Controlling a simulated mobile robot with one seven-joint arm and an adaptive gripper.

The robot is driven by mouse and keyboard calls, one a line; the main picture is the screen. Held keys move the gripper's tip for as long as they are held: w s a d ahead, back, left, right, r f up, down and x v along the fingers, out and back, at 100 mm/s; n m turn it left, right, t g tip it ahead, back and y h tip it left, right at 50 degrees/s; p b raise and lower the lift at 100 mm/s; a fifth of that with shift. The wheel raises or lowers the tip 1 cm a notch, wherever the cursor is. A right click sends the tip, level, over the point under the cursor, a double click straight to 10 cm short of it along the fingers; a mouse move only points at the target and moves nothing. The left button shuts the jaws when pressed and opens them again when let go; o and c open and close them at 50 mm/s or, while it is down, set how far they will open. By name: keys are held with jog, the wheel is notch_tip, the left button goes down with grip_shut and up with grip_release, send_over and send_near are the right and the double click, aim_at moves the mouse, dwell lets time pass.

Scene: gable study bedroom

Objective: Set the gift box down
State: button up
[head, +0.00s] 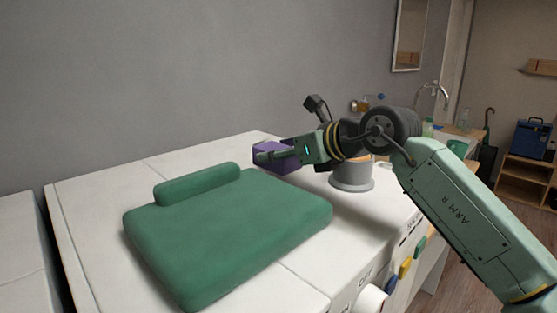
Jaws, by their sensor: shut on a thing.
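The gift box (284,163) is a small purple box near the back of the white counter top (110,185). My gripper (264,154) is shut on it, with a finger across its near side. The arm reaches in from the right. The box is partly hidden by the gripper, and I cannot tell whether its underside touches the counter.
A green cushion (230,225) with a bolster (197,184) covers much of the counter in front and left of the box. A grey round-based object (351,180) stands behind my arm. Bare white surface shows at the back left. Coloured knobs (405,267) line the front.

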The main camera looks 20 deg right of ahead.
jog(key=shift+f, duration=1.15)
jog(key=shift+f, duration=0.2)
jog(key=o, duration=0.9)
jog(key=shift+o, duration=0.3)
jog(key=shift+r, duration=0.2)
